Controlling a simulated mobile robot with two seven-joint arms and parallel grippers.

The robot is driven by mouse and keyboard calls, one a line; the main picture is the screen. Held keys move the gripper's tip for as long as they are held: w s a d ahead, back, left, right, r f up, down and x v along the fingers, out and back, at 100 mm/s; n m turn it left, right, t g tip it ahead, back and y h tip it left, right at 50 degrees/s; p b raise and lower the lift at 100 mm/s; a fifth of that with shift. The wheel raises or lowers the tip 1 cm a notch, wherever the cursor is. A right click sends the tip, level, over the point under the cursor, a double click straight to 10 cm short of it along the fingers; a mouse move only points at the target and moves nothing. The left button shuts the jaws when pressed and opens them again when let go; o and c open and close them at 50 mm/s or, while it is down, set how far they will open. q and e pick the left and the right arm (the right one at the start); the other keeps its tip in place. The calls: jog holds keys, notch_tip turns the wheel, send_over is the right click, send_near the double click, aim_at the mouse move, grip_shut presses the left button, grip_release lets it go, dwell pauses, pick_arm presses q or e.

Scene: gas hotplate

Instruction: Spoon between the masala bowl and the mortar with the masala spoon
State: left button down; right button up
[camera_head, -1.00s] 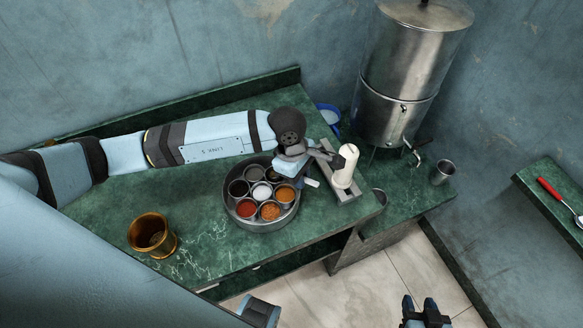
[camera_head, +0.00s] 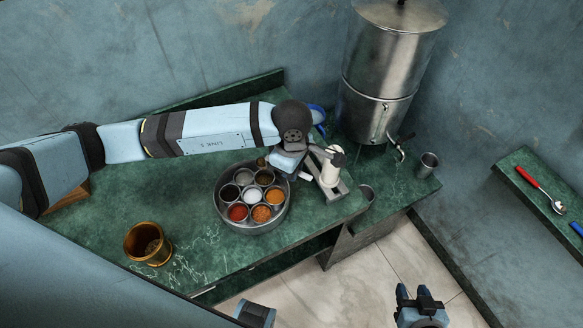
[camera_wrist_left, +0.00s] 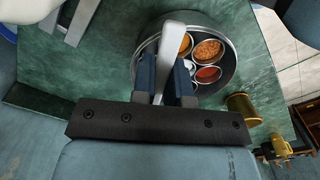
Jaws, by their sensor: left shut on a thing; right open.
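The masala bowl (camera_head: 284,215), a round steel tin with several small spice cups, sits on the green counter and also shows in the left wrist view (camera_wrist_left: 232,80). My left gripper (camera_head: 288,163) is over its far right rim. In the left wrist view it (camera_wrist_left: 168,82) is shut on a pale, flat handle, which I take as the masala spoon (camera_wrist_left: 176,45); the spoon's far end is not clearly visible. The brass mortar (camera_head: 135,250) stands upright on the counter left of the bowl, well apart from it. My right gripper (camera_head: 420,294) is open and empty over the floor.
A white cylinder (camera_head: 330,170) on a grey stand is close beside my left gripper. A steel water dispenser (camera_head: 380,75) and a steel cup (camera_head: 428,164) stand behind, right. A red-handled spoon (camera_head: 530,178) lies on the right ledge. Counter between bowl and mortar is clear.

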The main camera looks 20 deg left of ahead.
dwell(0.5)
pick_arm(q)
jog(key=shift+w+d+r+n+p, duration=0.25)
jog(key=shift+w+r+n+p, duration=0.1)
jog(key=shift+p, duration=0.25)
jog(key=w+n+p, duration=0.1)
jog(key=w+a+n+h+p, duration=0.1)
jog(key=n+p, duration=0.1)
jog(key=w+a+n+h+p, duration=0.1)
jog(key=n, duration=0.1)
jog(key=shift+t+p, duration=0.35)
jog(key=shift+t, duration=0.05)
